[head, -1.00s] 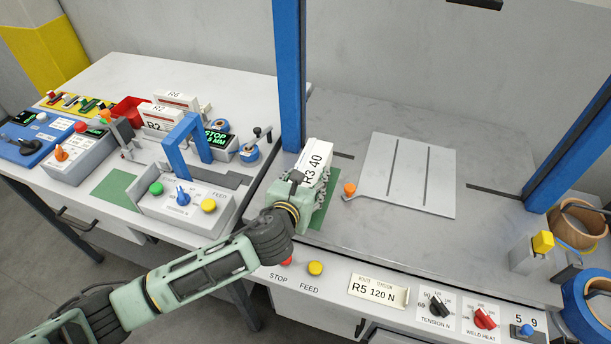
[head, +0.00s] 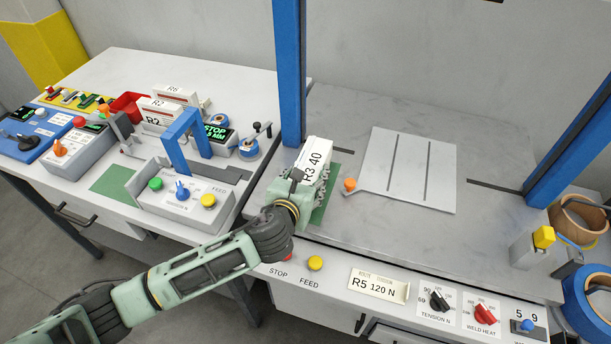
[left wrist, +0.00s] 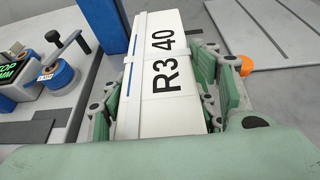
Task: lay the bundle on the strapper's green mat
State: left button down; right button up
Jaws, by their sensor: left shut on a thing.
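The white bundle (head: 317,157), marked R3 40, is at the left end of the right-hand bench, beside the blue post. My left gripper (head: 305,182) is shut on it, with green fingers on both sides. In the left wrist view the bundle (left wrist: 165,65) lies lengthwise between the fingers (left wrist: 165,100). A green mat (head: 327,203) shows beside and partly under the bundle and gripper; they cover the rest. I cannot tell whether the bundle touches the mat. My right gripper is not in view.
The blue post (head: 290,80) stands close behind the bundle. An orange knob (head: 349,185) and a slotted plate (head: 408,170) are to its right. Another green mat (head: 112,182) lies on the left bench by a control box (head: 180,200). STOP and FEED buttons (head: 315,263) are in front.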

pick_arm(q)
jog(key=c, duration=0.7)
grip_release()
jog(key=shift+o, duration=0.7)
jog(key=shift+f, duration=0.1)
